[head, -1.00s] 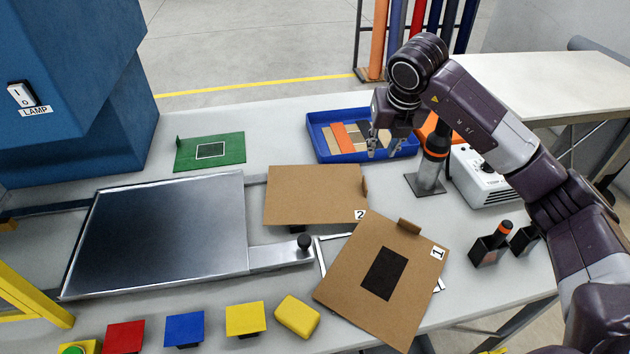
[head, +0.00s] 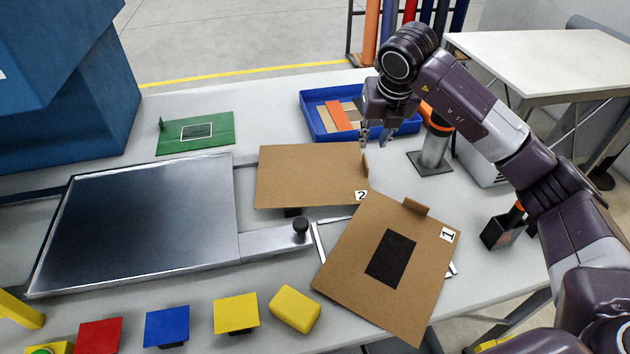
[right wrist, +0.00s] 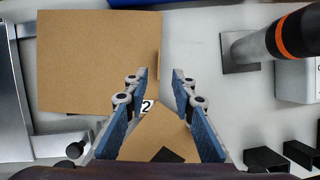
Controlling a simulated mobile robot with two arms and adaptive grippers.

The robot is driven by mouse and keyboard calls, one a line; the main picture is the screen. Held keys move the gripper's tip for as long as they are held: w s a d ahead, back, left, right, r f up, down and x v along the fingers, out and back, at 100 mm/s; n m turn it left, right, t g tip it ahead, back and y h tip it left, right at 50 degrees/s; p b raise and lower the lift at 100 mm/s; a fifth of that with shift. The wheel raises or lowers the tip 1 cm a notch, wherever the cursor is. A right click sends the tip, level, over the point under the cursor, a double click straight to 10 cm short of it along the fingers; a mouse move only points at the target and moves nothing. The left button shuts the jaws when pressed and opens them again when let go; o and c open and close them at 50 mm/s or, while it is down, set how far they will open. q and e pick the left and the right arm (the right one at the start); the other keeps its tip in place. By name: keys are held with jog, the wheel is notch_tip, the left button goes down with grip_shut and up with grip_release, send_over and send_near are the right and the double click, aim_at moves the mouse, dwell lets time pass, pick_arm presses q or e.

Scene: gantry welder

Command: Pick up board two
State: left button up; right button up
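Board two (head: 300,172) is a flat brown board with a "2" label at its lower right corner and a small upright tab on its right edge. It lies right of the metal plate, and its lower corner meets board one (head: 350,280), which has a dark rectangle. My right gripper (head: 374,142) is open and empty, above and beside board two's tab. In the right wrist view, board two (right wrist: 95,60) lies left of the fingers, with its right edge near the gap between the fingertips (right wrist: 161,74). My left gripper is not in view.
A blue tray (head: 313,123) with strips is behind the gripper. A grey cylinder (head: 433,154) with an orange band stands to the right. A metal plate (head: 145,220) with a black knob (head: 300,225) is at left. A yellow block (head: 295,309) lies in front.

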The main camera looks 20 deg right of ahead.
aim_at(366, 161)
jog(key=x, duration=0.3)
jog(key=p+x, duration=0.1)
jog(key=x, duration=0.5)
jog(key=shift+s+a+f+p, duration=0.2)
jog(key=shift+s+f+p, duration=0.1)
jog(key=shift+p, duration=0.1)
jog(key=shift+w+f, duration=0.1)
jog(key=shift+f, duration=0.15)
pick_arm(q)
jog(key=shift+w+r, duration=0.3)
pick_arm(e)
jog(key=shift+c, duration=0.5)
grip_shut()
